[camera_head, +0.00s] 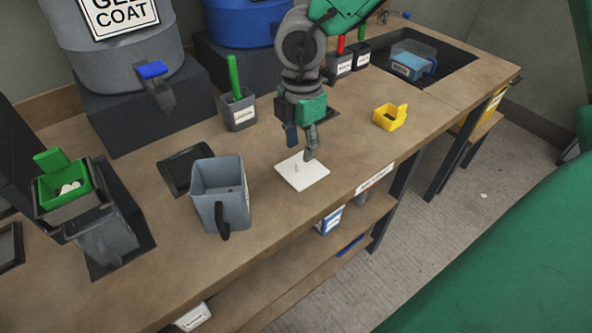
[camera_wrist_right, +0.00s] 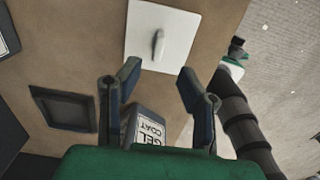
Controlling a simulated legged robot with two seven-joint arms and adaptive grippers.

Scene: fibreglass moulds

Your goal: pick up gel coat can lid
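The gel coat can lid is a flat white square plate (camera_head: 302,173) with a small upright handle, lying on the brown bench. It also shows in the right wrist view (camera_wrist_right: 179,52), handle near its middle. My right gripper (camera_head: 301,147) is just above the lid in the head view. In the wrist view my right gripper (camera_wrist_right: 158,80) has its fingers wide apart, with nothing between them and the lid ahead of the fingertips. The grey gel coat can (camera_head: 215,205) stands open to the left of the lid; its label (camera_wrist_right: 147,130) shows between the fingers. My left gripper is not in view.
A dark square mat (camera_head: 172,172) lies behind the can. A grey holder (camera_head: 240,115) with a green handle stands behind the lid, a yellow scoop-like cup (camera_head: 390,118) to its right. A green-topped container (camera_head: 100,220) stands at left. The bench's front edge is close to the lid.

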